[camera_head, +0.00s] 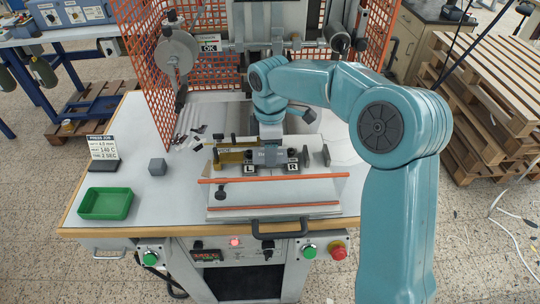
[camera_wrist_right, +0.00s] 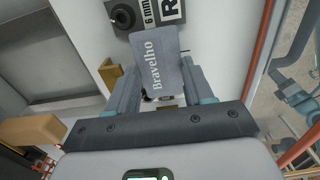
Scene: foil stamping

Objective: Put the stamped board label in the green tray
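The green tray (camera_head: 105,204) is empty at the table's left front, well left of the gripper. My left gripper is not in view.
The stamping press (camera_head: 285,60) stands behind, with orange mesh guards (camera_head: 148,75) at its sides. An orange-edged bar (camera_head: 275,179) crosses the front of the bed. The white tabletop around the tray is mostly clear.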

